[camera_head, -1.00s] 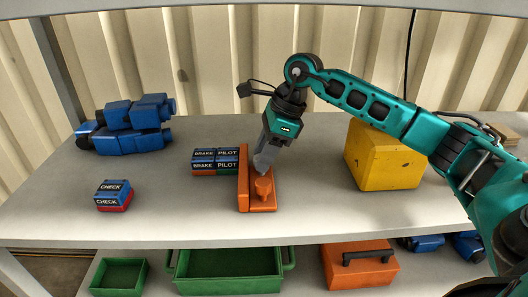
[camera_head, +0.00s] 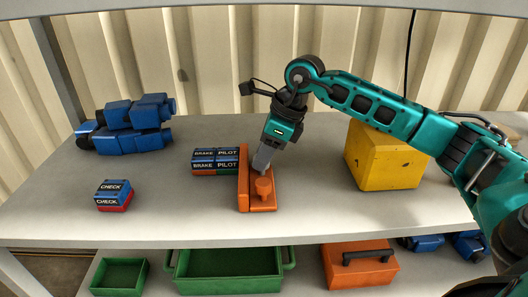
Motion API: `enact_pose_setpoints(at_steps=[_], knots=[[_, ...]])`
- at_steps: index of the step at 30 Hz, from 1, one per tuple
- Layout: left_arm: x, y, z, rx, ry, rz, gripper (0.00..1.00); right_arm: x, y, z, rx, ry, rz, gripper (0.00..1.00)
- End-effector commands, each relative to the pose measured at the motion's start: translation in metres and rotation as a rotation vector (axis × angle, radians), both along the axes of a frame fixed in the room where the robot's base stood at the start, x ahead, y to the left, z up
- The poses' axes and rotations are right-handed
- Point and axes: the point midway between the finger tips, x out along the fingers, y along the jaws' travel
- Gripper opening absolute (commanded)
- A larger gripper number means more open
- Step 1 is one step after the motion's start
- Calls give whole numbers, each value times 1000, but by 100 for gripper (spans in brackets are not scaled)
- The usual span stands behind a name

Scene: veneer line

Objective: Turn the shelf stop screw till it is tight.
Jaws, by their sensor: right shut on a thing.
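The shelf stop (camera_head: 244,180) is an orange bracket with an upright plate and a flat foot, standing on the grey shelf just right of the stacked labelled blocks. Its orange screw (camera_head: 264,188) stands upright on the foot. My right gripper (camera_head: 262,168) reaches down from the upper right, its grey fingers at the screw's top. It is shut on the screw, though the fingers partly hide the grip. My left gripper is not in view.
BRAKE and PILOT blocks (camera_head: 215,160) touch or nearly touch the stop's left side. CHECK blocks (camera_head: 113,195) and blue valve-like parts (camera_head: 130,125) lie left. A yellow box (camera_head: 383,158) stands right. Green trays (camera_head: 228,270) and an orange case (camera_head: 358,267) are on the shelf below.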

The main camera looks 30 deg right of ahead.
Motion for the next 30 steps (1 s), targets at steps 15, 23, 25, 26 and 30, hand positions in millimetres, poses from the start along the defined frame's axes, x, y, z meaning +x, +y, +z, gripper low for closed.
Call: enact_pose_setpoints(at_steps=[15, 23, 25, 26, 30], knots=[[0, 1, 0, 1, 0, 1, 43, 0, 0, 0, 1, 0, -1, 63], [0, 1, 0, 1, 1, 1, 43, 0, -1, 3, 0, -1, 0, 63], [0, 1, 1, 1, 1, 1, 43, -1, -3, 9, 0, -3, -1, 63], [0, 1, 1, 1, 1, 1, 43, -2, -4, 13, 0, -4, -1, 63], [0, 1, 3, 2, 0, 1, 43, -9, -11, 35, 0, -4, -2, 63]])
